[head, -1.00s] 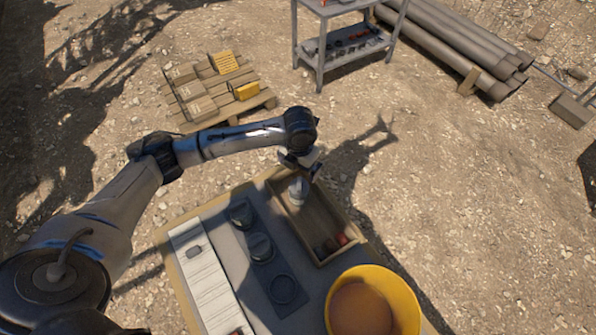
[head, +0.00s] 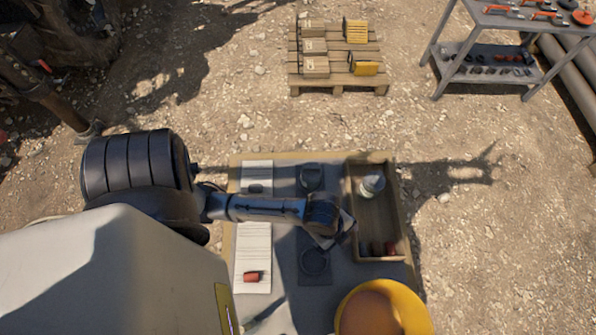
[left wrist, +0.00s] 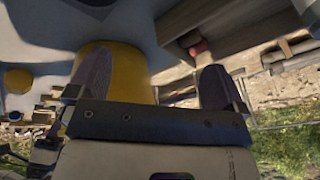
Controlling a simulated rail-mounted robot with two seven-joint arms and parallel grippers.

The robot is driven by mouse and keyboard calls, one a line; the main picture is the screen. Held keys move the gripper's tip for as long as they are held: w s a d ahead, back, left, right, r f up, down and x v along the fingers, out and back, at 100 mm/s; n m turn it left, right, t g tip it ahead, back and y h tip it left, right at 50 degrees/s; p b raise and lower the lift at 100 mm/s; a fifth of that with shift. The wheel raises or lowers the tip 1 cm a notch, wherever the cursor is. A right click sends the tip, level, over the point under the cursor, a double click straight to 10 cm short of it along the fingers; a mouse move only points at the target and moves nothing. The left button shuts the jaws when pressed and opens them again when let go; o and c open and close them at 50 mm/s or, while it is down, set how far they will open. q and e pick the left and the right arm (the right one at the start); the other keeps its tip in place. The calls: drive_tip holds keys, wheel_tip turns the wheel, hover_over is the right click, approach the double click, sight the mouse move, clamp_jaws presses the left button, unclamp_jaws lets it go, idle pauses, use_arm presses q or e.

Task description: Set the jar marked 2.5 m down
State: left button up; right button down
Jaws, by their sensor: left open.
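A pale jar (head: 372,186) stands in the far end of the wooden tray (head: 400,222) in the head view. A dark jar (head: 311,178) stands on the far part of the dark mat (head: 314,280). The mat's near ring (head: 314,262) looks empty, and my arm hides the mat's middle. No jar's marking is readable. My left gripper (head: 345,232) is beside the tray's left wall, apart from the pale jar. In the left wrist view, its fingers (left wrist: 155,80) are spread with nothing between them. My right gripper is not in view.
Small dark and red items (head: 378,249) lie in the tray's near end. A white board (head: 253,232) with a red piece (head: 252,277) lies left of the mat. A pallet (head: 340,75) stands beyond.

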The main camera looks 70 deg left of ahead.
use_arm(q)
drive_tip(key=s+a+n+y, duration=0.2)
drive_tip(key=s+a+n, duration=0.3)
drive_tip(key=s+n, duration=0.4)
drive_tip(key=shift+s+r+n, duration=0.15)
drive_tip(key=shift+r+n, duration=0.15)
drive_tip(key=shift+n, duration=0.9)
drive_tip(key=shift+d+r, duration=0.1)
wheel_tip(320, 180, up, 20)
drive_tip(key=p, duration=1.9)
drive_tip(key=shift+p, duration=0.4)
